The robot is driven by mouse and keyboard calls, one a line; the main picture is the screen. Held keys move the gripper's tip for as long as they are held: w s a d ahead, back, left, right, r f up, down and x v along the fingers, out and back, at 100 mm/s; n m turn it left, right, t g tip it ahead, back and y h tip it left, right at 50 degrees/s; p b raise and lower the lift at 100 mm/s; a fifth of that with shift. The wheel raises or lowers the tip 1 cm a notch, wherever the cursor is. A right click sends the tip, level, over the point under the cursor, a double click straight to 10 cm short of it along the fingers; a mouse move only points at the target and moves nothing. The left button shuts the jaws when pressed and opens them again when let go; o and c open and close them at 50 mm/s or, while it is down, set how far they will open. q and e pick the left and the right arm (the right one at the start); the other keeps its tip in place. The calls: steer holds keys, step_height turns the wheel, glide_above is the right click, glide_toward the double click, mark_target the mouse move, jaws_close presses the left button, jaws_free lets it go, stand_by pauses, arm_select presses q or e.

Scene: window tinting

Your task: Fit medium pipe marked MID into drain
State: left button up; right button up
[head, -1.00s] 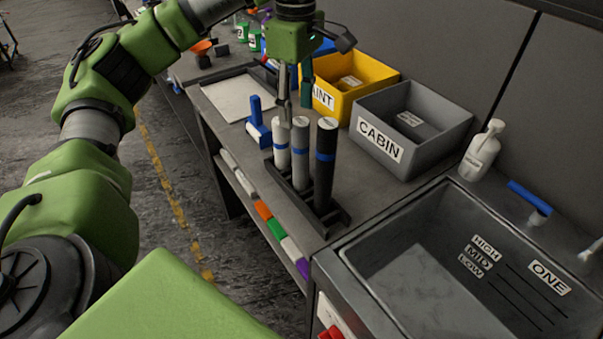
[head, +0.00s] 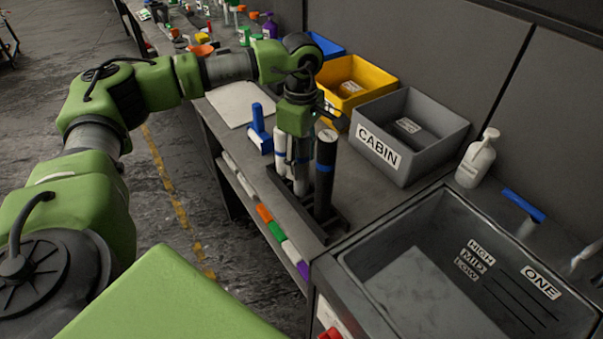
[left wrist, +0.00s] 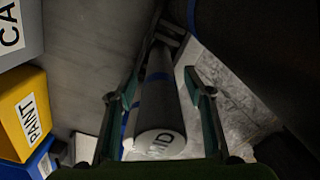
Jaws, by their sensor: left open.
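No drain opening shows in the sink (head: 400,285).
A grey CABIN bin (head: 412,165), a yellow bin (head: 352,73) and a white pump bottle (head: 477,160) stand along the wall side. The sink has HIGH, MID, LOW and ONE labels.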

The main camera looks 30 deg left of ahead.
arm_select(q)
steer(key=shift+c, duration=0.5)
jaws_close()
steer(key=shift+r, duration=0.1)
